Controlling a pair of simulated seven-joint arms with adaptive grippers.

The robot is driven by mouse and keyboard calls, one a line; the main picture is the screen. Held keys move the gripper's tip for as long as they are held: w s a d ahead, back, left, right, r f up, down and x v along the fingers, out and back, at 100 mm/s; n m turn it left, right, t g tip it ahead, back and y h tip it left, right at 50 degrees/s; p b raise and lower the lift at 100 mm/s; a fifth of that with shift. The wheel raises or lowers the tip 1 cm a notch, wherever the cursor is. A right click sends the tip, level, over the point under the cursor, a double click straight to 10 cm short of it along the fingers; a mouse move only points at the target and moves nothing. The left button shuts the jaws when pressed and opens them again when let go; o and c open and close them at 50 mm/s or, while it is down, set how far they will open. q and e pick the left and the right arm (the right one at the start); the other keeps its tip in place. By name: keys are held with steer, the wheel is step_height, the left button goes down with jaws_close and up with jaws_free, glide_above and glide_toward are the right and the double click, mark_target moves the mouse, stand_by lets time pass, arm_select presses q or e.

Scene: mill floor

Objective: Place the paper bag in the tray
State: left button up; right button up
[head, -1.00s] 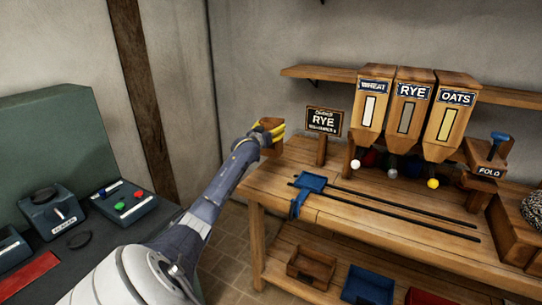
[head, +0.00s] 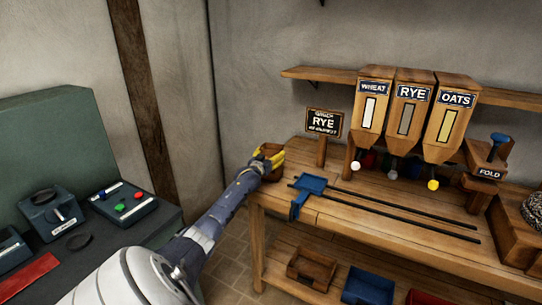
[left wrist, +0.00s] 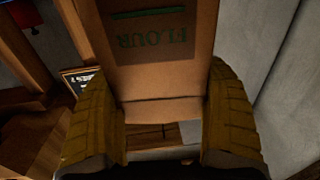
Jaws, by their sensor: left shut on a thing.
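My left gripper (head: 270,160) has yellow fingers and is shut on the brown paper bag. The bag (head: 272,172) shows small in the head view, at the back left corner of the bench. In the left wrist view the bag (left wrist: 155,75) fills the space between the two fingers, with the word FLOUR reading upside down. I cannot tell if it touches the bench top. A small blue tray-like carriage (head: 313,184) sits at the left end of the rails, right of the gripper. A brown tray (head: 312,268) and a blue tray (head: 368,288) are on the lower shelf. My right gripper is not in view.
The wooden bench (head: 330,228) carries two dark rails. A RYE sign (head: 324,123) stands close right of the gripper. Hoppers for wheat (head: 372,105), rye (head: 408,110) and oats (head: 450,120) stand behind the rails. A control console (head: 80,235) is at left.

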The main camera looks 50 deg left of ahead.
arm_select(q)
steer(key=shift+f, duration=0.2)
steer(key=o, duration=1.1)
steer(key=shift+o, duration=0.2)
steer(key=shift+d+f, duration=0.1)
steer(key=shift+f, duration=0.05)
